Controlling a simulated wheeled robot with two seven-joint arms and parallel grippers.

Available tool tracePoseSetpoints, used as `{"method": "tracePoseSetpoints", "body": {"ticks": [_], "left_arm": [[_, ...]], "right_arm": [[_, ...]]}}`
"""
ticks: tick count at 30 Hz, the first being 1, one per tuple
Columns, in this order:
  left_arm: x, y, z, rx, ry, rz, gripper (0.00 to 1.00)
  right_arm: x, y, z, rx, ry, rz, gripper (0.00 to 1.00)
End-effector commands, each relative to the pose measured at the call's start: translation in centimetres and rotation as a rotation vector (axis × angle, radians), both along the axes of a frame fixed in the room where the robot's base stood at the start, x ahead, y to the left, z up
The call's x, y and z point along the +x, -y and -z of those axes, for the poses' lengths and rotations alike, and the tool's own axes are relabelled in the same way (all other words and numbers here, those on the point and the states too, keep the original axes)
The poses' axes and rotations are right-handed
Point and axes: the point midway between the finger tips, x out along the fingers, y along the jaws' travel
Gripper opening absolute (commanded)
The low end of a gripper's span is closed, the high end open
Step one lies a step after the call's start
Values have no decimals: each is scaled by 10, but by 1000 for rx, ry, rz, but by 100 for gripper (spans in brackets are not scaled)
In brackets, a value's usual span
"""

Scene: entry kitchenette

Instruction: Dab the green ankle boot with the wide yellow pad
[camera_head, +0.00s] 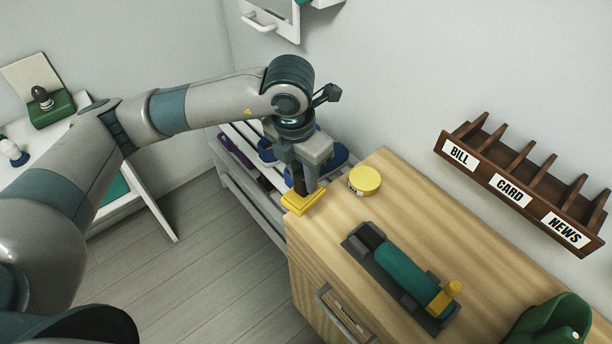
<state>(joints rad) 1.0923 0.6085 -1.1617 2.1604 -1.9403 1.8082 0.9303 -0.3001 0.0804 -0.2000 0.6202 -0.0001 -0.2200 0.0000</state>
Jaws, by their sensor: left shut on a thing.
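My left gripper (303,185) points down over the left back corner of the wooden cabinet top. It is shut on the wide yellow pad (299,203), a flat yellow block close to the cabinet's edge. I cannot tell whether the pad touches the top. A dark green rounded object (548,322) at the lower right, cut off by the picture's bottom edge, looks like the green ankle boot; its full shape is not visible. The pad is well apart from it. My right gripper is not in view.
A round yellow tin (364,179) stands just right of the pad. A dark tray (362,248) with a teal roller-like object (403,271) and yellow post (445,298) lies mid-cabinet. A labelled wall rack (484,177) hangs behind. A shoe rack (262,205) stands left of the cabinet.

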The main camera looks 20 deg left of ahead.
Motion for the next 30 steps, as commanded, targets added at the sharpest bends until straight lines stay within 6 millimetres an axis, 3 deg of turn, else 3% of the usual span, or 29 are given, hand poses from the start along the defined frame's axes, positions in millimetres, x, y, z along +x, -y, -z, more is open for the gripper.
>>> {"method": "tracePoseSetpoints", "body": {"ticks": [30], "left_arm": [[-22, -37, -7, -1, 0, 1319, 8]], "right_arm": [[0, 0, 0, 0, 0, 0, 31]]}}
